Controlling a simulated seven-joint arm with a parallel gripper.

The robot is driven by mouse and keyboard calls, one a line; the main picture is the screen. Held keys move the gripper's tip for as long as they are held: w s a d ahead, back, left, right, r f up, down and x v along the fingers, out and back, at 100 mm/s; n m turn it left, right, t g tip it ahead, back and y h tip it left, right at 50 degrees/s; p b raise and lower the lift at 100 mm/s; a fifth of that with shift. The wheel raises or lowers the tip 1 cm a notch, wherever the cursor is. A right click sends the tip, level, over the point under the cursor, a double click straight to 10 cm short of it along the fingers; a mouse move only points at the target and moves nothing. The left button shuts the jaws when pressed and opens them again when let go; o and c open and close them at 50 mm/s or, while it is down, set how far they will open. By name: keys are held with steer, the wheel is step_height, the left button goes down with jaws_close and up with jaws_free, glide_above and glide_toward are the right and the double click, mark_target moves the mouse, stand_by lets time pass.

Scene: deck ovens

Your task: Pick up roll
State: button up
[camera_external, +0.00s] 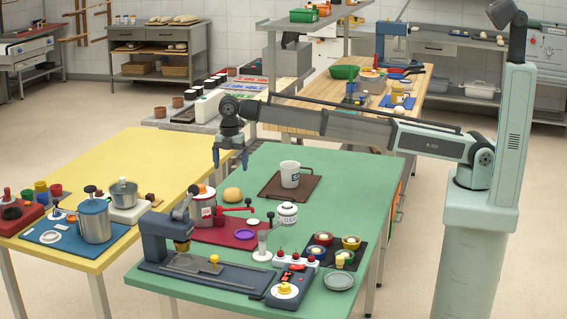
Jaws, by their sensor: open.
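A small round tan roll (232,194) lies on the green table (345,200), near its left edge and left of the brown tray. My gripper (230,162) is open and points down above the table's far left corner. It is higher than the roll and up and slightly left of it in the picture, apart from it. Nothing shows between its fingers.
A white mug (290,174) stands on a brown tray (300,192) right of the roll. A yellow table (150,160) adjoins at left.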

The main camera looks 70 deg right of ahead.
mark_target(232, 189)
step_height(232, 189, down, 11)
steer(key=shift+d+r, duration=0.1)
steer(key=shift+r, duration=0.05)
stand_by(0.4)
steer(key=c, duration=1.1)
